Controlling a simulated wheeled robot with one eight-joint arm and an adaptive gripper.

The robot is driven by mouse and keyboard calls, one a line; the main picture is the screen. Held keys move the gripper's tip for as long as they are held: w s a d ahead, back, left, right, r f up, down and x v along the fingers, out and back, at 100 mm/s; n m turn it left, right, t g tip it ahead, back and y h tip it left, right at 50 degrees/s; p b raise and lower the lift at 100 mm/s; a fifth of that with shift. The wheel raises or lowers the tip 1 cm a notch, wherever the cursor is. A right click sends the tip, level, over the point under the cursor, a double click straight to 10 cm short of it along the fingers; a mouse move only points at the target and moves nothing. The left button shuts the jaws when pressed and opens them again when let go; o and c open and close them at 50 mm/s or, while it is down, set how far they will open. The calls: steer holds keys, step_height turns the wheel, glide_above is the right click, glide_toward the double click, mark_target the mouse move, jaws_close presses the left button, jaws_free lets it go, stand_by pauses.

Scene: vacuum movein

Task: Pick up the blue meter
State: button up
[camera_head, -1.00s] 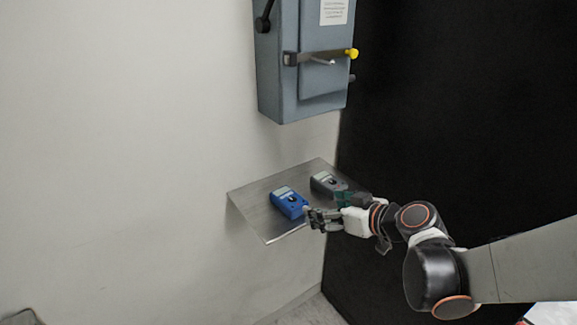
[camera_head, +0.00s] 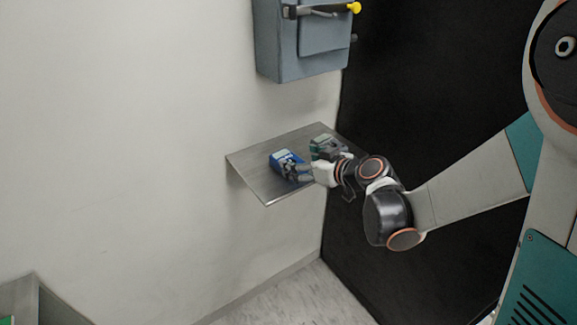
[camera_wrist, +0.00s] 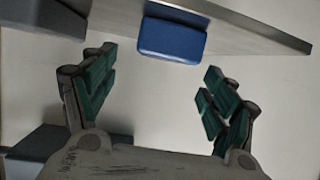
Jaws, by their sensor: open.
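The blue meter (camera_head: 283,160) lies on a metal wall shelf (camera_head: 262,183) in the head view. In the wrist view the blue meter (camera_wrist: 172,40) shows its end face at the top, between and beyond the fingertips. My gripper (camera_head: 297,171) is at the meter's right side in the head view and covers part of it. In the wrist view my gripper (camera_wrist: 152,85) has its two green-padded fingers spread wide, with nothing between the pads. I cannot tell from the head view whether a finger touches the meter.
A grey electrical box (camera_head: 300,45) hangs on the wall above. A grey edge (camera_head: 30,298) shows at the lower left. A black panel (camera_head: 400,110) stands to the right.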

mark_target(292, 160)
steer(key=x, duration=0.2)
steer(key=b+x, duration=0.1)
steer(key=x, duration=0.1)
steer(key=shift+s+f+b, duration=0.25)
steer(key=shift+b, duration=0.05)
steer(key=shift+w+a, duration=0.25)
steer(key=shift+w, duration=0.05)
steer(key=c, duration=1.3)
